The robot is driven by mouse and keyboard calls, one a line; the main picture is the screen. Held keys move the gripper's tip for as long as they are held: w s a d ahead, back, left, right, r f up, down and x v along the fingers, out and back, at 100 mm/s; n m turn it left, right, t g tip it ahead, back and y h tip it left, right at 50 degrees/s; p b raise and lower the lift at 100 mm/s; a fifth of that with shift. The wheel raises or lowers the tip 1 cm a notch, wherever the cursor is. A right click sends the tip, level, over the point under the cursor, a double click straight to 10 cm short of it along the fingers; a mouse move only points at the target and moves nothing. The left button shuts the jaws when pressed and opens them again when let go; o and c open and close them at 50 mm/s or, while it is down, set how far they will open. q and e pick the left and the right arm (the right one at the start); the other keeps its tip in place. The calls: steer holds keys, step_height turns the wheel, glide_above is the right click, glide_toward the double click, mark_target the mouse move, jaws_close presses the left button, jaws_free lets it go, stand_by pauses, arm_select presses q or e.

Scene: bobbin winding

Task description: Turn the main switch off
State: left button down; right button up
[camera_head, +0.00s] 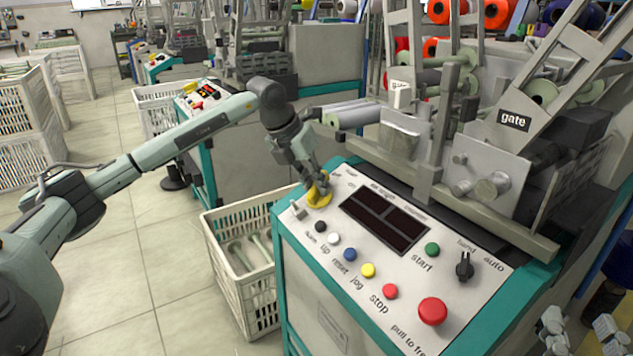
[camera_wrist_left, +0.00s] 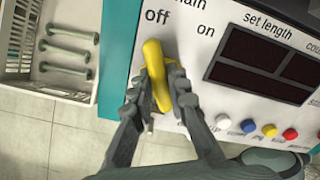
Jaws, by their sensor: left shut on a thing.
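The main switch (camera_head: 319,197) is a yellow handle at the far left corner of the white control panel (camera_head: 330,265). In the left wrist view the yellow handle (camera_wrist_left: 154,62) stands nearly upright in the picture, its upper end just below the printed word "off"; "on" is printed to its right. My left gripper (camera_head: 316,183) is shut on the handle, with one finger on each side of it in the left wrist view (camera_wrist_left: 157,92). Part of the handle is hidden behind the fingers in the head view. My right gripper (camera_head: 581,333) is open and empty at the bottom right corner.
A dark display (camera_head: 384,220) and several buttons, including a large red one (camera_head: 432,311), are on the panel near the switch. A black selector knob (camera_head: 465,266) is at the right. A white crate (camera_head: 228,262) with bobbins stands on the floor left of the machine.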

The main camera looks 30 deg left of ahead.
arm_select(q)
steer(key=shift+n, duration=0.4)
arm_select(e)
steer(key=shift+w+d+f+g+h, duration=0.1)
steer(key=shift+d+f+g+h, duration=0.1)
steer(key=shift+f, duration=0.15)
steer(key=shift+w+d+f+g+h, duration=0.1)
steer(key=shift+f+g, duration=0.1)
steer(key=shift+f, duration=0.15)
arm_select(q)
steer(key=c, duration=1.5)
jaws_free()
steer(key=v, duration=1.2)
steer(key=shift+a, duration=0.1)
steer(key=shift+s, duration=0.1)
arm_select(e)
steer(key=shift+s+a, duration=0.1)
